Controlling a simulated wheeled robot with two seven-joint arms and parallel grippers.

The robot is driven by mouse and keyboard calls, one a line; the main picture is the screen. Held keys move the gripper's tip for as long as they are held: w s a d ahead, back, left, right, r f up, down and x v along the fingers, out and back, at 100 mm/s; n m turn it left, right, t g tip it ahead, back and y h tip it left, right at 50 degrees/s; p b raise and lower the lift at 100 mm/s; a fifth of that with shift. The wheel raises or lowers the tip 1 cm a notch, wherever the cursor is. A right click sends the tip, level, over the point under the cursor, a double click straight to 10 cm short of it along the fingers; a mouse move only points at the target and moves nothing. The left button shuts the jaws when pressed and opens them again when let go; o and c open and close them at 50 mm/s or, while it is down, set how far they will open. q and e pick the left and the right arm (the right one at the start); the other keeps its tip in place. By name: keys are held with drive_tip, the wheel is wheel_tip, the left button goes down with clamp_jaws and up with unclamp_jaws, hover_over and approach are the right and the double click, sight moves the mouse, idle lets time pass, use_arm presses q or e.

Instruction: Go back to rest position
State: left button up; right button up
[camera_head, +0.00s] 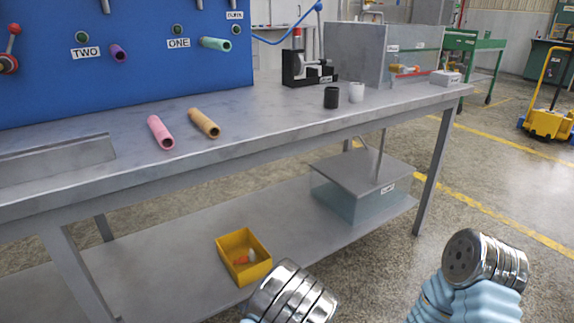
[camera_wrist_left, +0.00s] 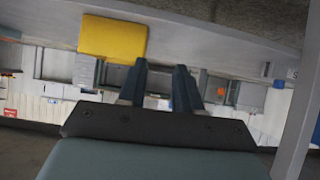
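My left gripper (camera_wrist_left: 160,67) shows in the left wrist view with its two dark fingers apart and nothing between them. It is below the level of the tabletop, and a yellow bin (camera_wrist_left: 113,39) shows beyond its fingers to the upper left. In the head view, silver and light-blue links of my arms show at the bottom middle and bottom right, but neither gripper is visible there. My right gripper is in neither view.
A grey workbench (camera_head: 330,119) crosses the head view, with a pink hose (camera_head: 160,132) and a tan hose (camera_head: 204,123) lying on it. A purple hose (camera_head: 118,53) and a green hose (camera_head: 215,44) hang on the blue panel (camera_head: 170,82). The yellow bin (camera_head: 262,268) sits on the lower shelf.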

use_arm(q)
drive_tip(key=s+a+f+m+g+h+p, duration=0.2)
drive_tip(key=s+a+f+g+h, duration=0.25)
drive_tip(key=s+f, duration=0.45)
drive_tip(key=s+d+r+m+g+h+p, duration=0.1)
drive_tip(key=s+r+g+h, duration=0.1)
drive_tip(key=s, duration=0.5)
drive_tip(key=s+d+r+m+g+h+p, duration=0.1)
drive_tip(key=s+r+h, duration=0.1)
drive_tip(key=s, duration=0.5)
drive_tip(key=shift+d+m+g+h+p, duration=0.35)
drive_tip(key=shift+m+h+p, duration=0.05)
drive_tip(key=shift+h, duration=0.15)
drive_tip(key=shift+s, duration=0.1)
